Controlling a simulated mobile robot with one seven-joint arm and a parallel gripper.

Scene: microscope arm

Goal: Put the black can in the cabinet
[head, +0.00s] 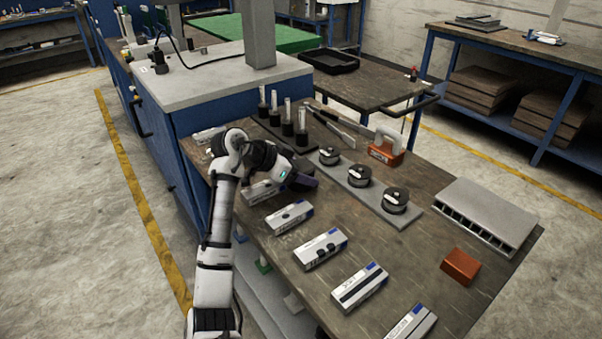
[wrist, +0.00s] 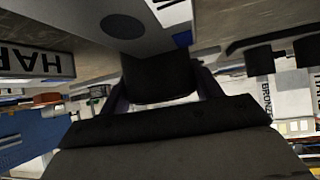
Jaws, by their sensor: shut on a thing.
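In the head view my gripper (head: 305,181) is low over the left part of the workbench, among the pale labelled blocks. In the wrist view my gripper (wrist: 158,82) is shut on a dark, roughly cylindrical thing (wrist: 157,84) between its fingers. I cannot tell for certain that it is the black can. My gripper hides most of it in the head view. No other clear black can shows. A blue cabinet (head: 170,138) with a grey top and a dark handle stands at the left, against the bench; its inside is not seen.
Several black posts with silver tops (head: 287,118) stand behind my gripper. A grey plate with round black-and-silver pieces (head: 375,207) lies to its right. Pale labelled blocks (head: 319,249) line the front. An orange block (head: 460,266) and a slotted grey box (head: 486,215) are farther right.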

